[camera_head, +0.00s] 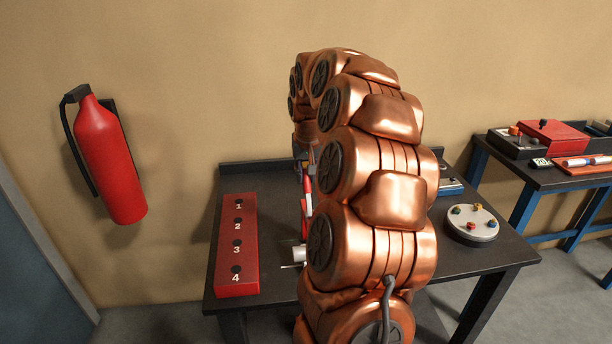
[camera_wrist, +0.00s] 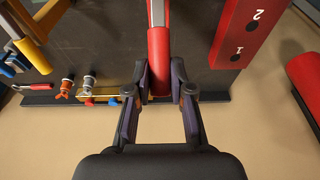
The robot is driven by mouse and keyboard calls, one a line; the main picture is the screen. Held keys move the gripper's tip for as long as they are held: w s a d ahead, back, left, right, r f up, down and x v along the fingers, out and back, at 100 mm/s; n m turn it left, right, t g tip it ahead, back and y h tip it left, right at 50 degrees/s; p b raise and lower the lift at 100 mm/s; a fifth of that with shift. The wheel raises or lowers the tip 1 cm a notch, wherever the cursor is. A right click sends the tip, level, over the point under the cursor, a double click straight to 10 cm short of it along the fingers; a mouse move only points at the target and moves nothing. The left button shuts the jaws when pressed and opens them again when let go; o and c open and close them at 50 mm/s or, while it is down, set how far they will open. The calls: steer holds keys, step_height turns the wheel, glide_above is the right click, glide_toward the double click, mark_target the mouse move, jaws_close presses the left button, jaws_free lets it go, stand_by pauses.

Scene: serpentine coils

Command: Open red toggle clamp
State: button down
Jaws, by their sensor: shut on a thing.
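The red toggle clamp shows a long red handle (camera_wrist: 158,50) with a silver-white section at the top of the wrist view. My gripper (camera_wrist: 160,84) has its two dark fingers closed around the handle's near end, one on each side. In the head view, part of the red clamp (camera_head: 307,187) shows above the dark table, just left of my copper arm. My arm hides much of the clamp there, and the clamp's base cannot be made out.
A red block numbered 1 to 4 (camera_head: 237,258) lies left of the clamp. A round white plate with coloured knobs (camera_head: 472,224) is at the table's right. Several small fittings (camera_wrist: 90,92) sit along the table edge. A fire extinguisher (camera_head: 108,160) hangs on the wall.

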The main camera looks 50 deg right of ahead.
mark_target(307, 188)
steer(key=shift+s+a+r+b, duration=0.45)
steer(key=shift+s+a, duration=0.05)
steer(key=shift+s, duration=0.15)
steer(key=shift+s+a+r+b, duration=0.4)
steer(key=shift+s+a+r, duration=0.1)
steer(key=shift+s, duration=0.15)
steer(key=shift+s+a, duration=0.1)
steer(key=shift+s, duration=0.05)
steer(key=shift+s+a+r+b, duration=0.2)
steer(key=shift+s+a+b, duration=0.3)
steer(key=shift+s, duration=0.15)
steer(key=shift+s+a+b, duration=0.55)
steer(key=shift+s+a, duration=0.05)
steer(key=shift+s, duration=0.15)
steer(key=c, duration=1)
jaws_free()
steer(key=shift+o, duration=0.2)
